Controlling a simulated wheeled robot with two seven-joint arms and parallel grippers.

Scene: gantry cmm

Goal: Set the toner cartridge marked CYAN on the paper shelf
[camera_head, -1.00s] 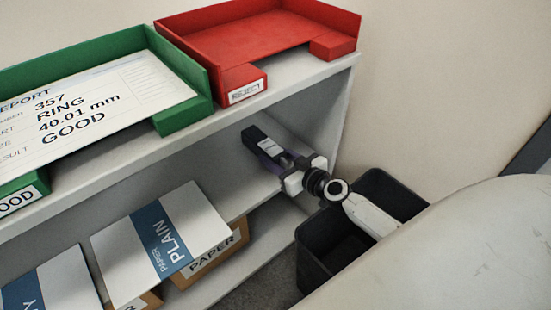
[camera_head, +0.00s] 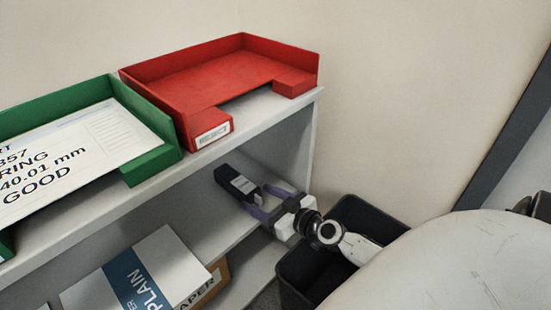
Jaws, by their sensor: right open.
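A dark toner cartridge (camera_head: 231,181) with a pale label lies on the middle shelf (camera_head: 187,219) of the grey shelf unit, under the red tray. The label is too small to read, so I cannot tell its colour name. My right gripper (camera_head: 261,204), with purple fingers, reaches in from the right. It is open, with its fingertips close to the near end of the cartridge. I cannot tell whether they touch it. My left gripper is out of view.
A red reject tray (camera_head: 208,88) and a green tray (camera_head: 151,165) holding a report sheet stand on the unit's top. Paper packs (camera_head: 165,252) and a box marked PAPER (camera_head: 214,280) are lower down. A black bin (camera_head: 368,216) stands right of the unit, beneath my right arm.

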